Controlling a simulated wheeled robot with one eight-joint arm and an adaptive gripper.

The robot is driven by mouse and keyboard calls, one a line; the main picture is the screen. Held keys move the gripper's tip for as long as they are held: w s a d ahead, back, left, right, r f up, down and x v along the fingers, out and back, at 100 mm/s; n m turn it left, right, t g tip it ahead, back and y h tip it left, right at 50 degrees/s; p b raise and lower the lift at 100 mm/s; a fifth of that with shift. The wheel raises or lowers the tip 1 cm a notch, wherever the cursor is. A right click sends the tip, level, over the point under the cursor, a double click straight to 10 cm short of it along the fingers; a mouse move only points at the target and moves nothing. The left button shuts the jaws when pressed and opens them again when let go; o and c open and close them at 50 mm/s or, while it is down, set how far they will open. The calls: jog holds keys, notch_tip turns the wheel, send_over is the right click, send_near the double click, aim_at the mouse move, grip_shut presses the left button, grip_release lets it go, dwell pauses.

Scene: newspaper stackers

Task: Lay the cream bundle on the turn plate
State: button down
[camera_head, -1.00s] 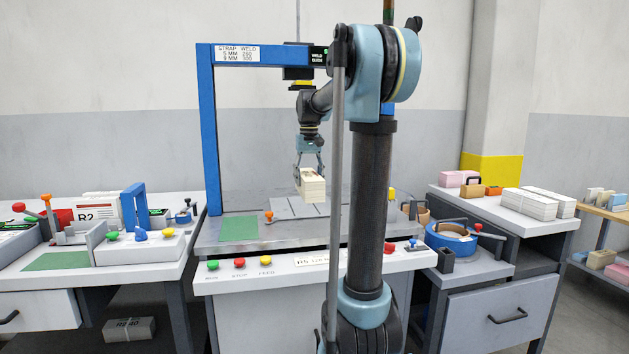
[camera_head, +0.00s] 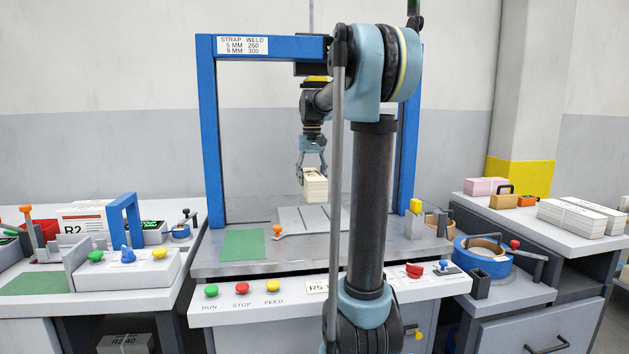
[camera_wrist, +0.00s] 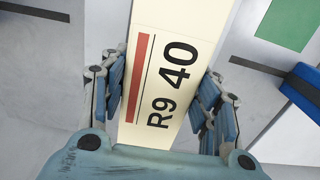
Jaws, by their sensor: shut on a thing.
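The cream bundle (camera_head: 315,190) is a stack of paper with a red stripe and "R9 40" on its top, readable in the wrist view (camera_wrist: 160,90). My gripper (camera_head: 312,172) is shut on it from above, with one finger on each long side in the wrist view (camera_wrist: 160,108). A pale grey plate with dark seams (camera_head: 292,220), apparently the turn plate, lies on the machine bed under the blue arch. The bundle appears over the plate's far part; I cannot tell whether it touches. My arm hides the plate's right side.
The blue arch (camera_head: 208,140) stands around the work area. A green mat (camera_head: 243,244) and an orange-knobbed lever (camera_head: 277,231) are left of the plate. A yellow-topped post (camera_head: 415,218) and a tape roll (camera_head: 484,248) stand at right. White bundles (camera_head: 580,217) lie on the right bench.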

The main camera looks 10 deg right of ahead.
jog(key=shift+d, duration=0.35)
jog(key=shift+d, duration=0.25)
jog(key=shift+f, duration=3.85)
jog(key=shift+f, duration=0.5)
jog(key=shift+c, duration=2.4)
grip_release()
